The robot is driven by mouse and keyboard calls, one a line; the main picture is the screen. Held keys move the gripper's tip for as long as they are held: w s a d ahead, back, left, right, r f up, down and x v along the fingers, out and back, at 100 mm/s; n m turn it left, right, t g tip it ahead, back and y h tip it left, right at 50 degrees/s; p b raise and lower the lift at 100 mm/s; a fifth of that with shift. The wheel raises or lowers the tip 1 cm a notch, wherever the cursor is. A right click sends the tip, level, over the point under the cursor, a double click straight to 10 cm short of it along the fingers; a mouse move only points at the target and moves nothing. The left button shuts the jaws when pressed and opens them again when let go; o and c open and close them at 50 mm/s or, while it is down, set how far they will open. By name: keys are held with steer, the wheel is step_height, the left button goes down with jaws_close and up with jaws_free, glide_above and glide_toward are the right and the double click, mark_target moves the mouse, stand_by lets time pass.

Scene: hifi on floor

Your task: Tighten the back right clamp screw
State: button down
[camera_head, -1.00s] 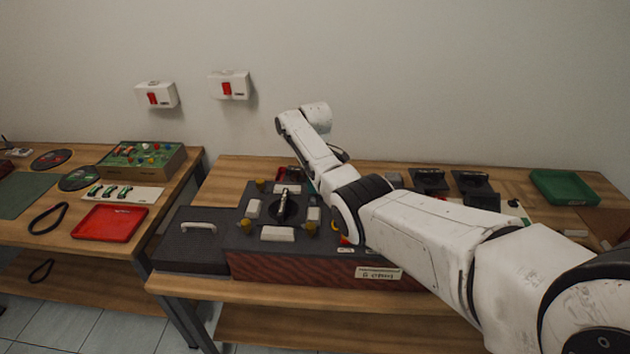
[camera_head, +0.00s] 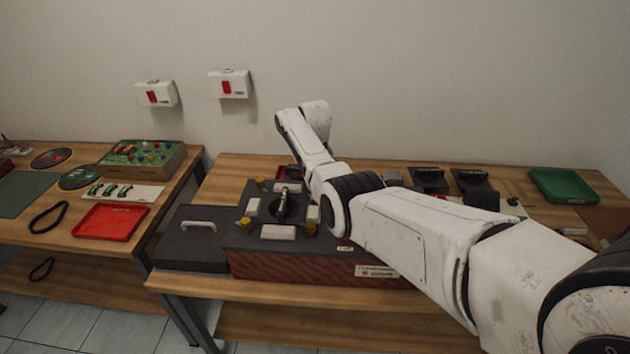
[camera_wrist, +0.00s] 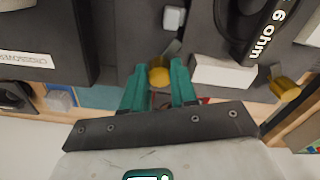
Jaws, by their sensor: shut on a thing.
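The clamp fixture is a dark block with a reddish front (camera_head: 310,268), standing on the middle table. Its top carries a round dark part with white pads around it. Brass clamp screws show at its back left (camera_head: 260,184), front left (camera_head: 246,222) and front right (camera_head: 310,228). The back right corner is hidden behind my arm in the head view. In the wrist view, the green fingers of my gripper (camera_wrist: 159,82) are shut on a brass clamp screw head (camera_wrist: 159,74). Another brass screw (camera_wrist: 285,88) stands to the right, apart from the fingers.
A dark case with a white handle (camera_head: 199,227) lies left of the fixture. Black holders (camera_head: 430,178) and a green tray (camera_head: 565,186) are at the right. A red tray (camera_head: 109,222) lies on the left table. A white pad (camera_wrist: 223,72) is close to my right finger.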

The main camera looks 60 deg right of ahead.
steer(key=m, duration=0.3)
steer(key=shift+r+m, duration=0.1)
steer(key=shift+m, duration=0.2)
stand_by(0.3)
steer(key=c, duration=0.9)
jaws_free()
step_height(320, 180, up, 11)
steer(key=shift+f+b, duration=0.15)
steer(key=shift+b, duration=0.6)
